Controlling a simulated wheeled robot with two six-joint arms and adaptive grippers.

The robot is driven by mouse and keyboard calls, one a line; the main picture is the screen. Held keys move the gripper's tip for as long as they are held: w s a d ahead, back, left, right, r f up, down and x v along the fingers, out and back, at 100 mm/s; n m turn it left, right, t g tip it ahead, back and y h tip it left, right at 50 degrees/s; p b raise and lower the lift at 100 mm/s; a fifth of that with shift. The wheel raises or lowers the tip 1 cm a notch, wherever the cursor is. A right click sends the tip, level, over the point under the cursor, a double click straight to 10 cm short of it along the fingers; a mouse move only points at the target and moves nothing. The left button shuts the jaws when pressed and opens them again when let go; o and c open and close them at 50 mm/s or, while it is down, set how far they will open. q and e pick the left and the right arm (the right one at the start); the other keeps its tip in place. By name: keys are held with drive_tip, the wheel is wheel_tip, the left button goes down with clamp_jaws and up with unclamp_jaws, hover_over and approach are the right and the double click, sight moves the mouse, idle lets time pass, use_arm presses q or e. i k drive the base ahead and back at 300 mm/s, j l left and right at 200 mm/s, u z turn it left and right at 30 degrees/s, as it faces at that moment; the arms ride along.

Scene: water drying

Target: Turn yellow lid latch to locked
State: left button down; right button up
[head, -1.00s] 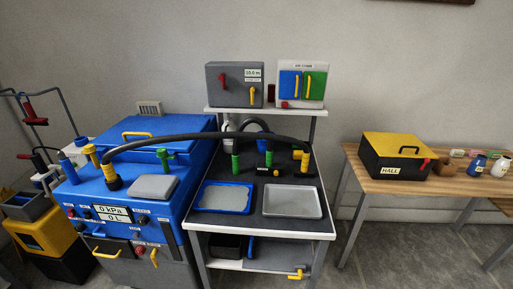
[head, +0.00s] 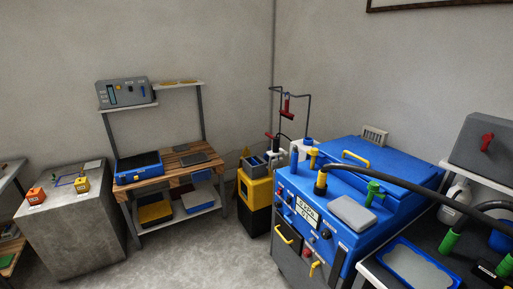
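A blue machine (head: 345,235) stands right of centre, with a closed blue lid (head: 375,160) on top. A yellow bar handle (head: 356,158) is on the lid. A yellow upright piece (head: 314,158) stands at the top left corner of the machine. On its front are a yellow handle (head: 285,234) and a yellow lever (head: 314,269) that points down and slightly left. I cannot tell which yellow part is the lid latch. Neither of my grippers is in view.
A black hose (head: 400,183) arches from a yellow fitting (head: 321,184) to the right. A yellow and black bin (head: 256,190) stands left of the machine. A wooden bench (head: 190,172) and a grey block table (head: 75,225) stand farther left. The floor (head: 215,265) in front is open.

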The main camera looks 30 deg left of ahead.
sight(313, 152)
drive_tip(key=u, duration=0.4)
drive_tip(key=i+j+u, duration=0.1)
drive_tip(key=i+j, duration=0.7)
drive_tip(key=j, duration=0.1)
